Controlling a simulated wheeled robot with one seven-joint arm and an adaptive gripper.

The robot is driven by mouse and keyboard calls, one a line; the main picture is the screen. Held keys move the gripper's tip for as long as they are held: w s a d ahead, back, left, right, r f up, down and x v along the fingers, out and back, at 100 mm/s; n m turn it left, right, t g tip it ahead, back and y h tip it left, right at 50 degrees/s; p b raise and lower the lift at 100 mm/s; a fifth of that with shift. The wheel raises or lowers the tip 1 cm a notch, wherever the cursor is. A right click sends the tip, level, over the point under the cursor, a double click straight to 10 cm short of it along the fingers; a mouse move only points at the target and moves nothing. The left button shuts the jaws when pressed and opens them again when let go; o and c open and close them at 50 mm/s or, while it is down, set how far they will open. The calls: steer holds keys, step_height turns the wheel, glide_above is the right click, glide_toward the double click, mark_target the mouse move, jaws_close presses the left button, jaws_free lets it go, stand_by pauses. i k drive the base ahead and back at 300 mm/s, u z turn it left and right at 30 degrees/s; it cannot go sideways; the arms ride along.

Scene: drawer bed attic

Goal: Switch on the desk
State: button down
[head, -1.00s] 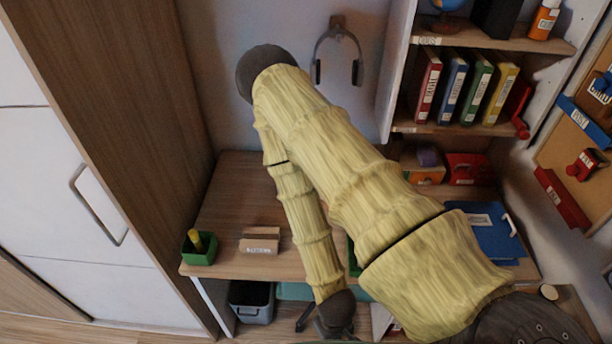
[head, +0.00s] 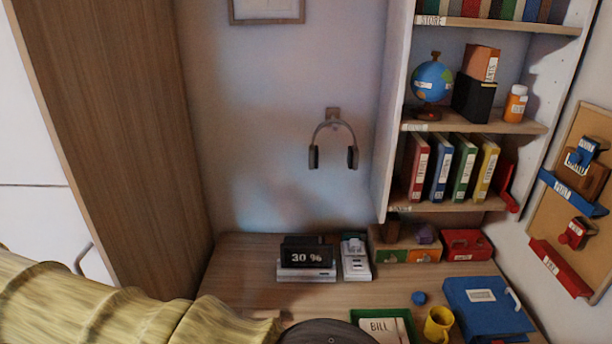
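The wooden desk (head: 235,262) stands against the back wall. On it is a dark display block (head: 307,253) that reads "30 %", sitting on a light grey base (head: 306,275). Just right of it is a white unit (head: 356,262) with small raised parts, which looks like a power strip or switch; its details are too small to tell. My arm crosses the lower left of the head view and covers the desk's front left part. My gripper is not in view.
A green tray (head: 366,317) with a "BILL" paper, a yellow mug (head: 438,324), a small blue ball (head: 419,298) and a blue binder (head: 487,308) fill the desk's right side. Shelves (head: 470,127) rise above. Headphones (head: 333,142) hang on the wall.

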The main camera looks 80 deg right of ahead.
mark_target(357, 264)
steer(key=u, duration=0.8)
steer(key=k, duration=0.6)
steer(key=z, duration=2.5)
